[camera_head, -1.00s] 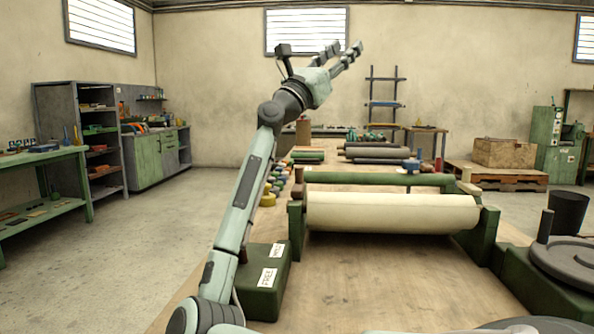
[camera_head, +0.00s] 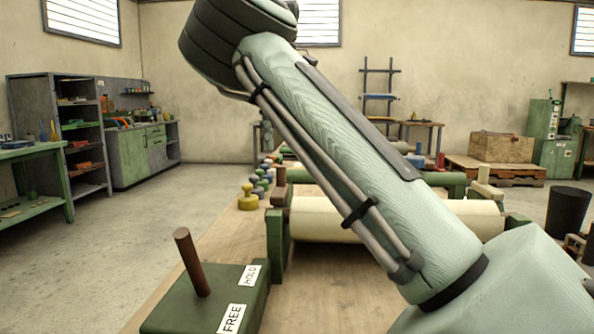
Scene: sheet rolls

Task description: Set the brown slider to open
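The brown slider (camera_head: 192,262) is an upright brown peg, leaning slightly left in the picture, on a green block (camera_head: 178,311) at the lower left. White labels on the block read HOLD (camera_head: 250,276), farther away, and FREE (camera_head: 231,319), nearer. No label reading open shows. The peg's base stands left of the labels, roughly between their levels; I cannot tell its exact setting. My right arm rises from the lower right across the picture to the top. Its gripper does not clearly show. My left gripper is not in view. No gripper is seen touching the slider.
A green-framed stand with a cream roll (camera_head: 328,222) lies behind my arm. Yellow and other coloured knobbed pieces (camera_head: 248,197) line the table's left edge. A dark bin (camera_head: 567,212) stands at the right. Bare tabletop lies right of the block.

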